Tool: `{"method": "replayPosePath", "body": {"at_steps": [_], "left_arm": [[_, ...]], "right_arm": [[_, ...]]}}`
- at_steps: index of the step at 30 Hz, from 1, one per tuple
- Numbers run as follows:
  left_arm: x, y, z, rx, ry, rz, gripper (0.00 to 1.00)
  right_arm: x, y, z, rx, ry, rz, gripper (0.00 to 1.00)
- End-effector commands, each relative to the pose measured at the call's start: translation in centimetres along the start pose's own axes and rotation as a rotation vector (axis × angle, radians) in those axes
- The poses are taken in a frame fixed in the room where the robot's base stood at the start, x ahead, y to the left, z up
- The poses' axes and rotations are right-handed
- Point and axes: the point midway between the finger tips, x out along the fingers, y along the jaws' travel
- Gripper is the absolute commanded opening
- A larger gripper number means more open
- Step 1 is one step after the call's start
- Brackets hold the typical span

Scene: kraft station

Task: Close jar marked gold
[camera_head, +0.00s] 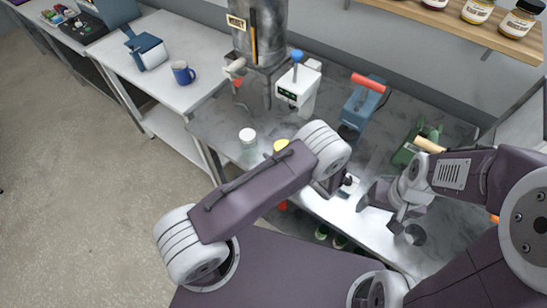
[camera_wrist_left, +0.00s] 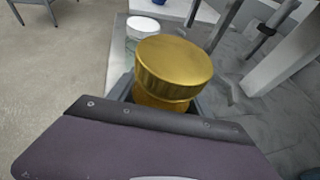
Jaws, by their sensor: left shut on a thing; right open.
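A gold lid (camera_wrist_left: 172,66) fills the middle of the left wrist view, with a narrower gold part (camera_wrist_left: 160,103) below it. My left gripper (camera_wrist_left: 164,104) is shut on this gold-topped jar, its dark fingers on either side below the lid. In the head view only a yellow-gold top (camera_head: 281,146) shows behind my left arm, which hides that gripper. I cannot tell whether the lid sits fully down. My right gripper (camera_head: 383,211) is open and empty above the bench at the right.
A white-lidded jar (camera_head: 248,136) stands just left of the gold top; it also shows in the left wrist view (camera_wrist_left: 143,28). A metal tank (camera_head: 262,35), a white device (camera_head: 298,88) and a red-handled blue device (camera_head: 361,100) stand behind. Bench (camera_head: 215,125) is clear at left.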

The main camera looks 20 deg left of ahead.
Motion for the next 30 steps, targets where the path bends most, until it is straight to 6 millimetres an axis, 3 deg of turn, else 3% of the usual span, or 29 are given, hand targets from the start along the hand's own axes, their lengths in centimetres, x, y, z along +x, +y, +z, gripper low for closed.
{"method": "replayPosePath", "body": {"at_steps": [5, 12, 25, 26, 27, 30], "left_arm": [[0.1, 0.0, -0.2, 0.0, -0.001, 0.0, 0.0], [1.8, 0.4, -3.6, 0.005, -0.001, -0.009, 0.0], [2.0, 0.5, -4.0, 0.003, -0.001, -0.01, 0.0], [1.9, 0.5, -3.9, 0.004, 0.0, -0.01, 0.66], [1.9, 0.5, -3.9, 0.004, 0.0, -0.01, 0.77], [1.9, 0.5, -3.9, 0.004, 0.0, -0.01, 0.79]], "right_arm": [[0.2, 0.0, 0.0, 0.0, 0.0, 0.0, 0.78], [2.6, 0.1, 0.3, 0.0, 0.0, 0.0, 0.78], [3.0, 0.1, 0.3, 0.0, 0.0, 0.0, 0.78], [2.8, 0.1, 0.3, 0.0, 0.0, 0.0, 0.78], [2.8, 0.1, 0.3, 0.0, 0.0, 0.0, 0.78], [2.8, 0.1, 0.3, 0.0, 0.0, 0.0, 0.78]]}}
